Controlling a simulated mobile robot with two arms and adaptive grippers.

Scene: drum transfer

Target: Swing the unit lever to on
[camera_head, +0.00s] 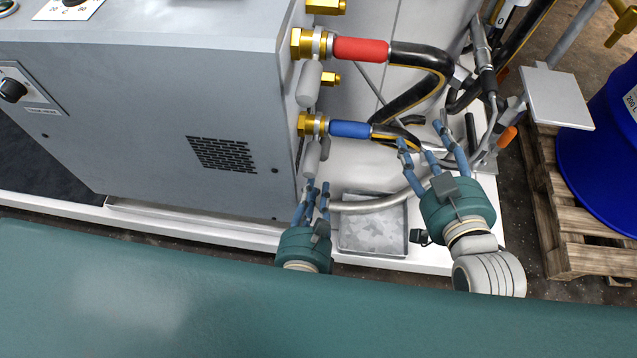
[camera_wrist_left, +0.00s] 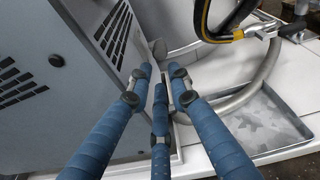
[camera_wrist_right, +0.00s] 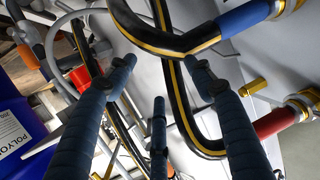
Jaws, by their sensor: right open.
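Two grey handles stick out from brass fittings on the side of the grey unit (camera_head: 150,110), an upper handle (camera_head: 309,85) and a lower handle (camera_head: 311,158). I cannot tell which of these, if either, is the unit lever; no on marking is readable. My left gripper (camera_head: 312,190) is just below the lower handle, its fingers pointing up. In the left wrist view a grey rounded end (camera_wrist_left: 158,48) shows beyond its fingertips, and the fingers are narrowly spaced. My right gripper (camera_head: 420,138) is open near the black hose by the blue sleeve (camera_head: 350,129), holding nothing.
A red sleeve (camera_head: 360,50) and black hoses (camera_head: 428,62) run from the fittings. A metal tray (camera_head: 372,240) lies on the white base below. A blue drum (camera_head: 600,150) stands on a wooden pallet (camera_head: 560,220) at right. A teal surface (camera_head: 250,310) fills the front.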

